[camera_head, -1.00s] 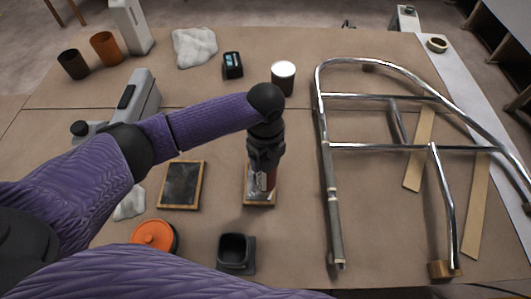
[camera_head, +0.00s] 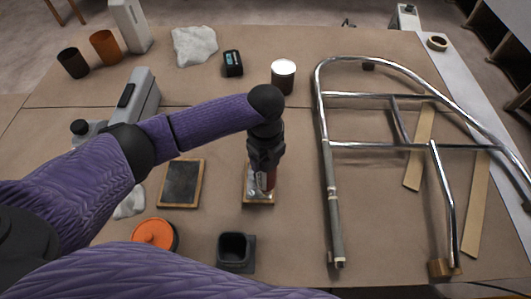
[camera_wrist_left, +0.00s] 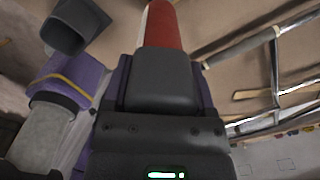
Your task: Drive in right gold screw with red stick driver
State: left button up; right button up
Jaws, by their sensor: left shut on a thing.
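In the left wrist view the driver (camera_wrist_left: 164,25) is a red cylinder projecting beyond the gripper. The driver's tip and any contact with a screw are hidden or too small to tell. The gold screws cannot be made out. My right gripper is not in view.
A bent chrome tube frame (camera_head: 331,190) lies on the right. Left of the block is a wood-framed dark plate (camera_head: 182,184). An orange-lidded round container (camera_head: 153,234) and a black square cup (camera_head: 236,252) stand in front. A white-topped can (camera_head: 283,77) stands behind.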

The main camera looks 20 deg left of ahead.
pick_arm(q)
jog(key=shift+f+p, duration=0.4)
jog(key=shift+p, duration=0.9)
dwell(3.0)
notch_tip(320, 180, up, 5)
jog(key=p, duration=0.5)
jog(key=shift+r, duration=0.15)
jog(key=shift+r+p, duration=0.5)
jog(key=shift+p, duration=0.15)
jog(key=shift+f, duration=0.1)
